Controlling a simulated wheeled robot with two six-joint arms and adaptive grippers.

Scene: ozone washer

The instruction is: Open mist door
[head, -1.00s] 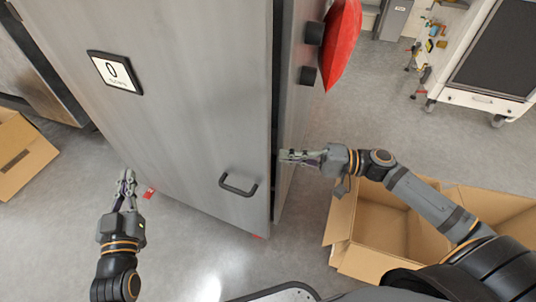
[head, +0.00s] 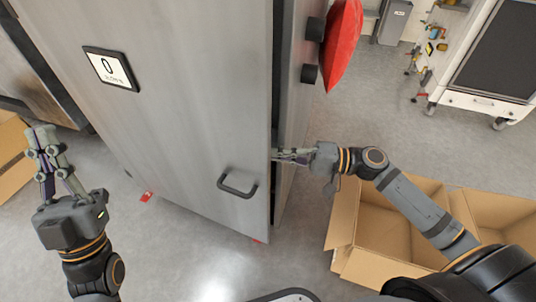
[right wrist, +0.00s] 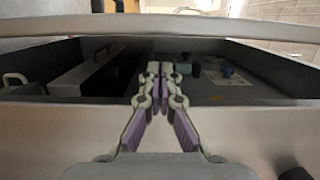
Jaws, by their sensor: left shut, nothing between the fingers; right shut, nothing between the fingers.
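In the right wrist view the shut fingers (right wrist: 157,68) point into the gap, where the dark interior shows; contact cannot be told. My left gripper (head: 40,132) is shut and empty, left of the door.
An open cardboard box (head: 395,225) stands on the floor below my right arm. Another box (head: 12,150) is at the far left. A white cart (head: 480,102) stands at upper right. A red object (head: 341,45) and black knobs are on the cabinet side.

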